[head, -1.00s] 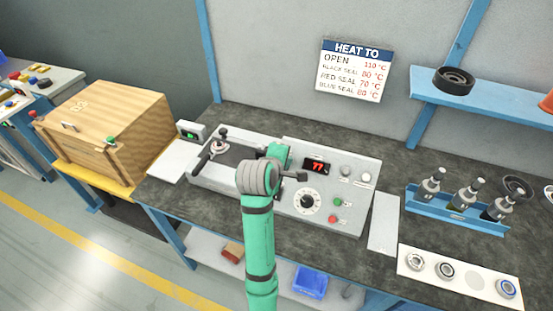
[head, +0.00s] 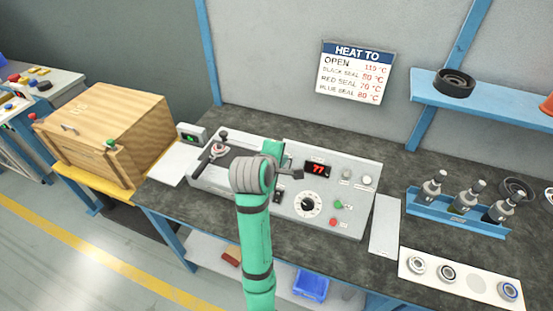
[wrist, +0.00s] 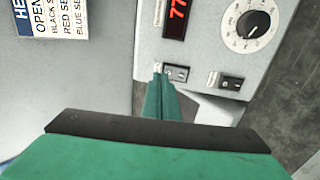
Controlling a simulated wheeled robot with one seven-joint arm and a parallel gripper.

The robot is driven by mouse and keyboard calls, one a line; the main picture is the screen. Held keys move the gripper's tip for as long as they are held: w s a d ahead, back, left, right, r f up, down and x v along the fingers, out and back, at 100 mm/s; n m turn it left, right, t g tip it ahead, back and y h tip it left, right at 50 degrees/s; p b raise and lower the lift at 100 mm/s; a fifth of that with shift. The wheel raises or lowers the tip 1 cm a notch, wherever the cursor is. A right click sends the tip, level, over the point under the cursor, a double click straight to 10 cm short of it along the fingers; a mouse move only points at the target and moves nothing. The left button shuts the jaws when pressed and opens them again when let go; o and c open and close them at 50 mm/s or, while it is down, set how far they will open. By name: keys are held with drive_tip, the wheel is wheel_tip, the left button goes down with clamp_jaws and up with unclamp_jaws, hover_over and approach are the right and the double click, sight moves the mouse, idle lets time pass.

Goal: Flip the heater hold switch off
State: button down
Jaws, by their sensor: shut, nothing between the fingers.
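The grey control panel (head: 348,206) of the blower bench carries a red display reading 77 (head: 318,169) and a round dial (head: 308,204). In the wrist view two small dark rocker switches show beside the display and dial: one (wrist: 178,73) right at my fingertips, the other (wrist: 231,83) nearer the dial. Their labels are too small to read, so I cannot tell which is heater hold. My gripper (wrist: 162,80) is shut and empty, its tips close beside the first switch; whether they touch it is unclear. In the head view my arm hides the gripper.
A green button (head: 338,204) and red button (head: 333,222) sit right of the dial. A joystick lever (head: 220,147) stands on the panel's left. A heat chart (head: 356,72) hangs on the wall. A blue rack (head: 455,215) of tools stands at the right.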

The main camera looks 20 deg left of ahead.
drive_tip(key=w+r+v, duration=0.2)
drive_tip(key=v, duration=1)
drive_tip(key=shift+s+d+r, duration=0.3)
drive_tip(key=shift+d+r, duration=0.1)
drive_tip(key=shift+d, duration=0.3)
drive_tip(key=shift+a, duration=0.1)
